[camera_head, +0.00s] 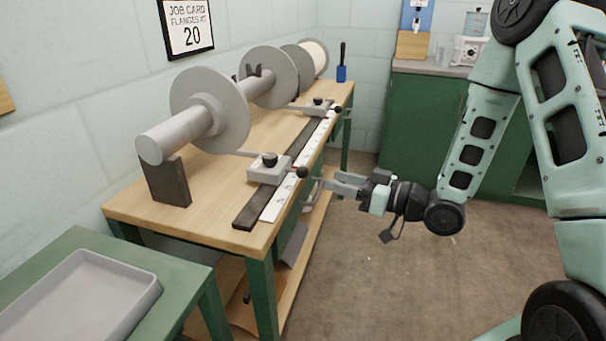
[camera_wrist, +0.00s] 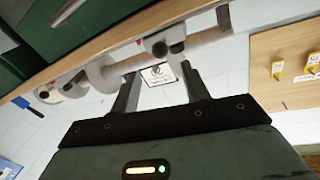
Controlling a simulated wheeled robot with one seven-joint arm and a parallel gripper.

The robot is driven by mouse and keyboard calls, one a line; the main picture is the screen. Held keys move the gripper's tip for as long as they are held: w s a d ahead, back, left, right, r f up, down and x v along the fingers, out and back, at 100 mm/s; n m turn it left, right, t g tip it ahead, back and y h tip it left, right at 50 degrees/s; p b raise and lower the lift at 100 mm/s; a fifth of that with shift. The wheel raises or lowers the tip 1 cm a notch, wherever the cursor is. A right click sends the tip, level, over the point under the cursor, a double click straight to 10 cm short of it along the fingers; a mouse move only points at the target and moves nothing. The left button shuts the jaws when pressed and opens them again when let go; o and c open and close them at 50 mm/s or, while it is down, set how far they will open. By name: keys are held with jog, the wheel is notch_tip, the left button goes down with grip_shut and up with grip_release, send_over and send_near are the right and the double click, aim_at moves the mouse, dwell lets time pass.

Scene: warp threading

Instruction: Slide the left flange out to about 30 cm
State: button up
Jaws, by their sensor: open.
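The left flange (camera_head: 210,108) is a large grey disc upright on the pale horizontal beam (camera_head: 175,137). A thin rod joins it to a grey slider block (camera_head: 268,170) with a black knob on top and a dark ball-ended handle (camera_head: 302,172) at its right. My gripper (camera_head: 328,184) is open and empty, just right of the ball handle; I cannot tell whether it touches. The white scale (camera_head: 284,194) runs along the bench edge; its numbers are too small to read. The wrist view shows my open fingers (camera_wrist: 160,70) below the tilted bench parts.
A second flange (camera_head: 268,77) and slider (camera_head: 318,106) stand farther along the wooden bench (camera_head: 135,205). The wall job card (camera_head: 188,27) reads "FLANGES AT 20". A grey tray (camera_head: 80,300) rests on a green table at front left. The floor right of the bench is clear.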

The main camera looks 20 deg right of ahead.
aim_at(302, 172)
jog(key=x, duration=0.9)
jog(key=shift+w+a, duration=0.15)
jog(key=shift+a, duration=0.05)
grip_shut()
